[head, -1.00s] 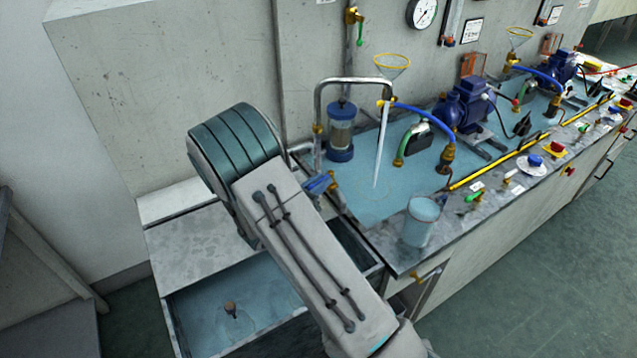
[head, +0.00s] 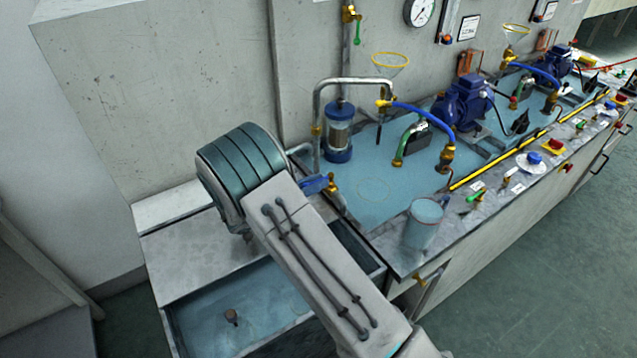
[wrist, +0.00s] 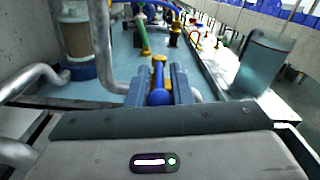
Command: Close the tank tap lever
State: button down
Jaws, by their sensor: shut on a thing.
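The tank tap lever (wrist: 158,97) is blue and sits between the two blue-grey fingers of my gripper (wrist: 157,76) in the wrist view. My gripper is shut on it. A brass tap part (wrist: 159,66) rises just beyond the lever. In the head view a small blue piece with a brass tap part (head: 331,184) shows at the left end of the worktop, just past my arm. My arm hides most of my gripper there, and the lever's exact angle is hard to tell.
A bent metal pipe (head: 317,125) and a blue-capped filter (head: 339,148) stand close beside the tap. A clear beaker (head: 424,222) stands at the worktop's front edge. An open basin (head: 205,295) lies below on the left. Pumps (head: 465,105) stand farther along.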

jog(key=shift+r, duration=0.1)
jog(key=c, duration=1.5)
grip_release()
jog(key=shift+a, duration=0.1)
jog(key=b+v, duration=0.1)
jog(key=v, duration=1.2)
jog(key=shift+s+a+b, duration=0.25)
jog(key=shift+a+b, duration=0.1)
